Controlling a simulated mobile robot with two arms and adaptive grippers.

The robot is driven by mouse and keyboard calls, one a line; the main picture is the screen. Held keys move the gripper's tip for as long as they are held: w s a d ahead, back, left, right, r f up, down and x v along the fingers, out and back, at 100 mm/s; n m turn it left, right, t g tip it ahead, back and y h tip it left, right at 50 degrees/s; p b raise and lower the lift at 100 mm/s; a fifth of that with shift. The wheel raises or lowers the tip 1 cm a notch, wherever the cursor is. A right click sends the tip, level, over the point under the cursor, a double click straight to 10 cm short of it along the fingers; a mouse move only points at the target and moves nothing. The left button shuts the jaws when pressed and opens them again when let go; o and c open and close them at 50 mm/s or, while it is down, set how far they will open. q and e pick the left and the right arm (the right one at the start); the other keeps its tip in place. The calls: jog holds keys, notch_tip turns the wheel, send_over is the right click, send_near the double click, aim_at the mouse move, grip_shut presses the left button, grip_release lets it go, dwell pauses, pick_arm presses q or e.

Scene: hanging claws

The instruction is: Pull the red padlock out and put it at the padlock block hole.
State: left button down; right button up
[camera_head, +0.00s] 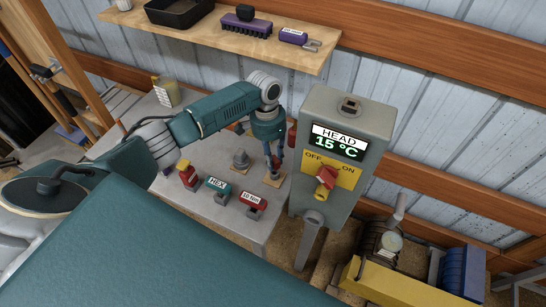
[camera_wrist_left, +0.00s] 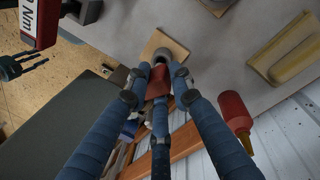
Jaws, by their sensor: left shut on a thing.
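My left gripper (camera_head: 270,165) points down over the grey bench, just above a small wooden block (camera_head: 272,180). In the left wrist view its blue fingers (camera_wrist_left: 157,85) are closed around a red body (camera_wrist_left: 158,80), which looks like the red padlock. A grey rounded part is at the finger ends, over the wooden block (camera_wrist_left: 176,43); whether it touches or enters a hole is hidden. A red piece (camera_head: 326,178) sits on the yellow OFF/ON plate of the grey control box (camera_head: 347,115).
A grey cone-shaped piece (camera_head: 240,159) stands left of the gripper. Labelled tools, one marked HEX (camera_head: 217,187) and a red one (camera_head: 253,201), lie in front. A wooden shelf (camera_head: 220,38) hangs above the bench.

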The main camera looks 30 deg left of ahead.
pick_arm(q)
jog(key=shift+p, duration=0.3)
dwell(0.7)
jog(key=shift+p, duration=0.35)
jog(key=shift+f, duration=0.15)
dwell(0.4)
jog(key=shift+f+b, duration=1.05)
jog(key=shift+f, duration=0.6)
jog(key=c, duration=1.4)
grip_release()
jog(key=shift+c, duration=0.2)
jog(key=shift+r, duration=0.1)
notch_tip(320, 180, up, 12)
jog(key=a, duration=0.1)
jog(key=shift+w+a, duration=0.25)
jog(key=shift+w, duration=0.15)
